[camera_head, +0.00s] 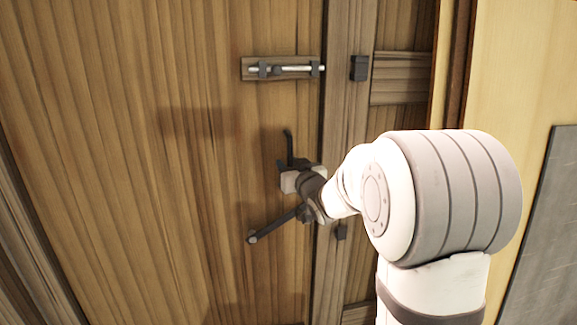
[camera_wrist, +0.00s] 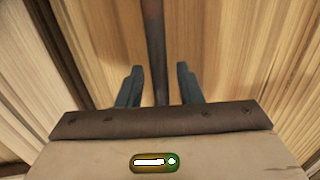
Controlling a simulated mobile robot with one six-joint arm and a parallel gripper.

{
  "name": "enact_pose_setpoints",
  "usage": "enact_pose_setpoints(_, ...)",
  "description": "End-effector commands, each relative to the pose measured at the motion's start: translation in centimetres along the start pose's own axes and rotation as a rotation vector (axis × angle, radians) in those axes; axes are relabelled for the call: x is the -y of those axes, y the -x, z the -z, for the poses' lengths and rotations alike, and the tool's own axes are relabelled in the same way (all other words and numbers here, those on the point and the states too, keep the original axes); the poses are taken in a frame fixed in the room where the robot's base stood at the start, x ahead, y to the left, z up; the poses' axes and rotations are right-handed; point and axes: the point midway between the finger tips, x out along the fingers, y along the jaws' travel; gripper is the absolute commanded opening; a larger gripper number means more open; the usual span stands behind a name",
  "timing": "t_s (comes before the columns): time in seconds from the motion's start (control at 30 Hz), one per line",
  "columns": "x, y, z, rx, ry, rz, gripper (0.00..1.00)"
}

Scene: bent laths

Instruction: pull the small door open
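The small door (camera_head: 190,110) is of brown upright planks and looks shut against the post at its right. A metal bolt (camera_head: 290,69) sits on a wooden plate high on the door; its rod ends short of the dark keeper (camera_head: 359,68) on the post. A dark lever handle (camera_head: 272,225) slants down to the left near the door's right edge. My gripper (camera_head: 293,170) is at this edge beside the handle, partly hidden by my wrist. In the wrist view my gripper (camera_wrist: 160,86) has its two fingers apart, with a dark bar (camera_wrist: 155,45) between them and gaps on both sides.
The post (camera_head: 347,100) and a planked wall (camera_head: 400,75) stand right of the door. A pale panel (camera_head: 515,80) and a grey slab (camera_head: 545,220) are at the far right.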

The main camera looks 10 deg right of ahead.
Motion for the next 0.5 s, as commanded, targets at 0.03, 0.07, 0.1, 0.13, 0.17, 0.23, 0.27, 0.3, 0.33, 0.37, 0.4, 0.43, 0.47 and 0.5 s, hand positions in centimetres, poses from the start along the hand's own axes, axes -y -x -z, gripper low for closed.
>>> enact_pose_setpoints(0.03, 0.02, -0.01, 0.01, 0.000, 0.000, 0.000, 0.33)
enact_pose_setpoints(0.07, 0.02, 0.00, 0.01, 0.000, 0.000, 0.000, 0.33)
enact_pose_setpoints(0.1, 0.02, 0.00, 0.01, 0.000, 0.000, 0.000, 0.33)
enact_pose_setpoints(0.13, 0.03, 0.01, 0.01, 0.000, 0.000, 0.000, 0.33)
enact_pose_setpoints(0.17, 0.03, 0.01, 0.01, 0.000, 0.000, 0.000, 0.32)
enact_pose_setpoints(0.23, 0.04, 0.01, 0.02, 0.000, 0.000, 0.001, 0.26)
enact_pose_setpoints(0.27, 0.05, 0.01, 0.02, 0.000, 0.000, 0.001, 0.24)
enact_pose_setpoints(0.3, 0.06, 0.01, 0.02, 0.000, 0.000, 0.001, 0.20)
enact_pose_setpoints(0.33, 0.06, 0.02, 0.02, 0.000, 0.000, 0.001, 0.18)
enact_pose_setpoints(0.37, 0.06, 0.02, 0.02, 0.000, 0.000, 0.001, 0.15)
enact_pose_setpoints(0.4, 0.07, 0.02, 0.02, 0.000, 0.000, 0.001, 0.12)
enact_pose_setpoints(0.43, 0.07, 0.02, 0.02, 0.000, 0.000, 0.001, 0.10)
enact_pose_setpoints(0.47, 0.07, 0.02, 0.02, 0.000, 0.000, 0.001, 0.07)
enact_pose_setpoints(0.5, 0.08, 0.02, 0.02, 0.000, 0.000, 0.001, 0.04)
